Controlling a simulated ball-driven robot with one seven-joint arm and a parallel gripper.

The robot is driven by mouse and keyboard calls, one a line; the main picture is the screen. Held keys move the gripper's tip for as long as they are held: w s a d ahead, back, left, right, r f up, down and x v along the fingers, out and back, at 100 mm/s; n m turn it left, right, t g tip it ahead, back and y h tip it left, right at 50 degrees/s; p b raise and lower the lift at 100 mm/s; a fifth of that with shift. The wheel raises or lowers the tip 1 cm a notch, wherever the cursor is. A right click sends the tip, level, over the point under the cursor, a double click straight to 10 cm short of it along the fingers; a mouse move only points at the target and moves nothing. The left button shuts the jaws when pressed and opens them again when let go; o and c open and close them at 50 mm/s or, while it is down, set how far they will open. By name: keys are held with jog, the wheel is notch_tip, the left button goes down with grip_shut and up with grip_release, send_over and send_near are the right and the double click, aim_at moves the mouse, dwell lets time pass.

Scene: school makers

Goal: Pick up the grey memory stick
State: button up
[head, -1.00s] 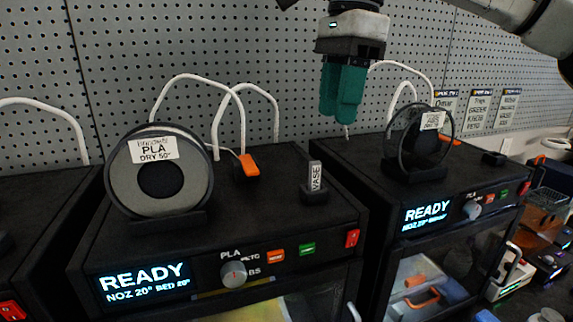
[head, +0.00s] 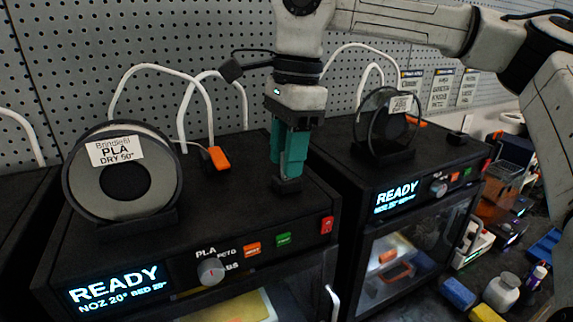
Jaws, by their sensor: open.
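My gripper (head: 287,168), with its teal fingers pointing down, is over the small black holder (head: 287,187) on top of the nearer printer (head: 235,205). Its jaws are open. The grey memory stick, which stood upright in this holder with a "VASE" label in the earlier frame, is hidden now behind or between the fingers. I cannot tell whether the fingers touch it.
A spool labelled PLA (head: 122,175) stands at the left of the printer top, and an orange clip (head: 218,157) lies behind. To the right is a second printer (head: 375,170) with a spool labelled ABS (head: 388,124). A pegboard wall (head: 190,50) rises behind.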

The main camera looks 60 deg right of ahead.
jog(key=shift+f, duration=0.45)
grip_shut()
